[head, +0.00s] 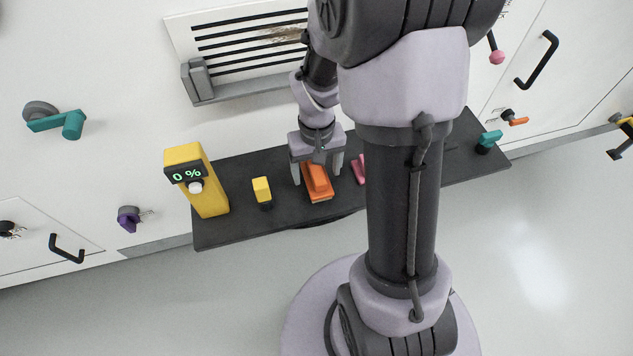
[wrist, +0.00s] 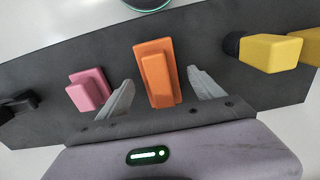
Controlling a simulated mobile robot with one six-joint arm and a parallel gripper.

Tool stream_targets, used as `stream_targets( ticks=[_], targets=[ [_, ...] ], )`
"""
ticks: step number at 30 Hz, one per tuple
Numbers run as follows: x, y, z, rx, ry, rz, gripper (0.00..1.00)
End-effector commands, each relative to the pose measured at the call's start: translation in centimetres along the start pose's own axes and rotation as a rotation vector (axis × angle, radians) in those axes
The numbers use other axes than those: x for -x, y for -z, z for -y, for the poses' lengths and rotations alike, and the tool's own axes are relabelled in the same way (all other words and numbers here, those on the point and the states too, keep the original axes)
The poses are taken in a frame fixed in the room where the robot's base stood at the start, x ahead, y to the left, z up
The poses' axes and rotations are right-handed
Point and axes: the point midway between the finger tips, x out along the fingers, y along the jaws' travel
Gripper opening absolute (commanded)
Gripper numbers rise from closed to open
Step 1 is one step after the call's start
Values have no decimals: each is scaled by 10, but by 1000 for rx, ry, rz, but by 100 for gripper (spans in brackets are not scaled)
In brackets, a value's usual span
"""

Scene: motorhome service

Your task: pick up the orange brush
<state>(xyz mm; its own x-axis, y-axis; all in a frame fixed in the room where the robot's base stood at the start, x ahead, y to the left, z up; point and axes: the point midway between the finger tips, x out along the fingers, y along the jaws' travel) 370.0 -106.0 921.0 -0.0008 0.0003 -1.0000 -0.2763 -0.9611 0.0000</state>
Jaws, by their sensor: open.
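The orange brush (head: 317,182) lies on the dark shelf (head: 230,225), below the vent on the white wall. In the wrist view the orange brush (wrist: 157,75) is in the middle, with a raised block along its top. My gripper (head: 318,175) is above the shelf, its fingers one to each side of the brush. In the wrist view my gripper (wrist: 160,92) is open, with a gap between each finger and the brush. Whether the fingertips reach down beside the brush I cannot tell.
A pink item (wrist: 88,90) lies beside the brush. A yellow item (head: 262,190) with a dark end and a yellow box reading 0 % (head: 203,190) stand on the shelf's left part. A teal item (head: 489,141) is at the right end. A vent (head: 245,45) is behind.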

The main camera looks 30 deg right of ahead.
Motion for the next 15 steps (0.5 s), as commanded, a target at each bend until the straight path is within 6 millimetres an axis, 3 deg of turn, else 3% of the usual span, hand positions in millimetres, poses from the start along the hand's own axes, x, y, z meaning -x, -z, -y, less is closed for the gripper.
stream_targets(
  ticks=[1, 6, 15],
  targets=[
    [-9, 0, 0, 0, 0, 2, 76],
    [-6, 0, 0, 0, 0, 0, 76],
    [-6, 0, 0, 0, 0, 0, 19]
  ],
)
